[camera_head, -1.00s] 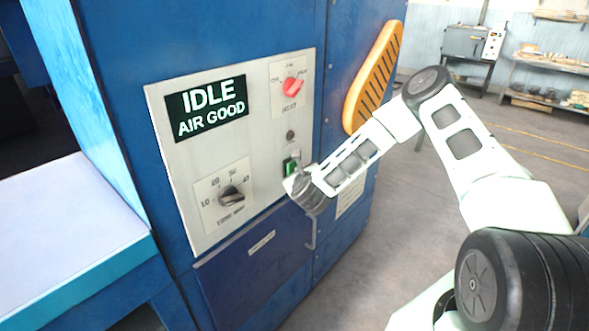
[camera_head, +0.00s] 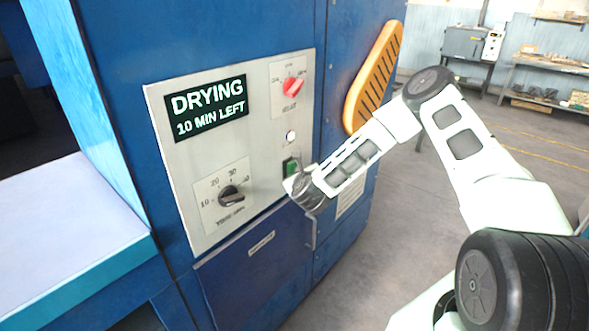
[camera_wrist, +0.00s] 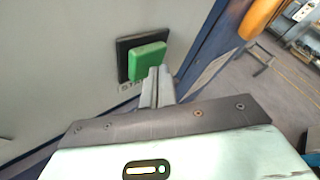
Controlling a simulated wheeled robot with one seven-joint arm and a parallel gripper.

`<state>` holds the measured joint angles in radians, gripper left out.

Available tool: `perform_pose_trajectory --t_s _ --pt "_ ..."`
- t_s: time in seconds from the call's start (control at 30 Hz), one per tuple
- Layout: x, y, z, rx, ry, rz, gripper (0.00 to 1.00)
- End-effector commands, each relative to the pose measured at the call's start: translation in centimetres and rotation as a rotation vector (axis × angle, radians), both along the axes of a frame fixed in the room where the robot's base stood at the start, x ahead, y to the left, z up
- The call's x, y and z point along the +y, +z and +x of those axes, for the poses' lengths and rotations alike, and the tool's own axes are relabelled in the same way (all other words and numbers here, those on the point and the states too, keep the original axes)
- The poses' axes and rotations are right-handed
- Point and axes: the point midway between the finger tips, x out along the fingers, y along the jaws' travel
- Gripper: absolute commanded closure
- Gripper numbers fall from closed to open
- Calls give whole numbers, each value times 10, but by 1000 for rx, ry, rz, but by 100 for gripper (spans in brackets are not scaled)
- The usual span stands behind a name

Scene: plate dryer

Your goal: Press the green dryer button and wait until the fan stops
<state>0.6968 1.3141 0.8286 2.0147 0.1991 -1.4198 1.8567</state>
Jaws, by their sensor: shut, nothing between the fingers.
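The green dryer button (camera_head: 290,167) sits low on the right of the pale control panel (camera_head: 180,220). It also shows in the wrist view (camera_wrist: 147,60) on a dark square backing. My gripper (camera_wrist: 157,72) is shut and empty, its fingertips right at the button's lower right edge; I cannot tell whether they touch it. In the head view my gripper (camera_head: 297,184) partly covers the button. The display (camera_head: 208,108) reads "DRYING 10 MIN LEFT". A small lamp (camera_head: 291,137) above the button is lit white. The fan itself is not visible.
A red heat knob (camera_head: 292,88) and a black timer knob (camera_head: 231,196) are on the panel. An orange slotted guard (camera_head: 374,78) sticks out at the right of the blue cabinet. A pale shelf (camera_head: 65,230) juts out at left. Open floor lies to the right.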

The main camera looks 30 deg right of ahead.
Motion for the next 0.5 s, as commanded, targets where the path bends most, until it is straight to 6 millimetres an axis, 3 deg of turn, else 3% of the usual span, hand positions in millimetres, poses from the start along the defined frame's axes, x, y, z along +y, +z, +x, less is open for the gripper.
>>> perform_pose_trajectory --t_s 0.5 --pt "-4 0 -12 0 0 0 100"
